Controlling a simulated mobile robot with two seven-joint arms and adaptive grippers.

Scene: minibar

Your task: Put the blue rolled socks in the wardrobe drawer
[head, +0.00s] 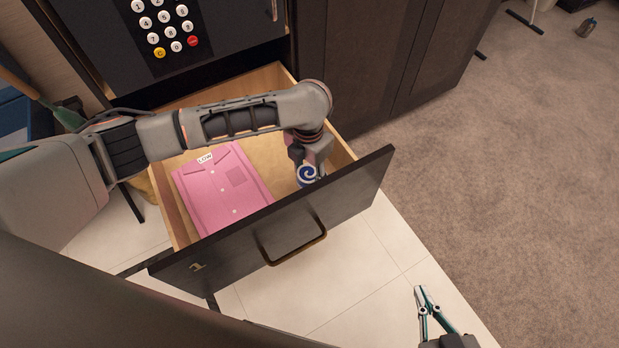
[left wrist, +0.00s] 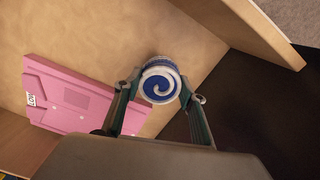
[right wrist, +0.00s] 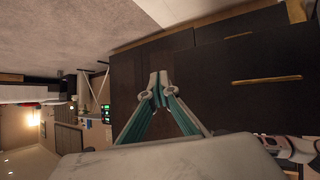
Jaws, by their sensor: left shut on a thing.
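The blue rolled socks (head: 307,175), with a blue and white spiral end, are inside the open drawer near its right front corner. They also show in the left wrist view (left wrist: 160,84), between the fingertips. My left gripper (left wrist: 160,92) is shut on them, reaching down into the drawer. I cannot tell whether the socks touch the drawer floor. The wardrobe drawer (head: 345,195) is pulled out, with a dark front and a pale wooden inside. My right gripper (head: 421,298) is empty, away from the drawer above the tiles; its fingertips meet in the right wrist view (right wrist: 158,88).
A folded pink shirt (head: 222,188) lies in the left part of the drawer. A dark safe with a keypad (head: 165,30) is above the drawer. Dark cabinet doors (head: 385,60) stand at the right. The carpet (head: 500,150) is mostly clear.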

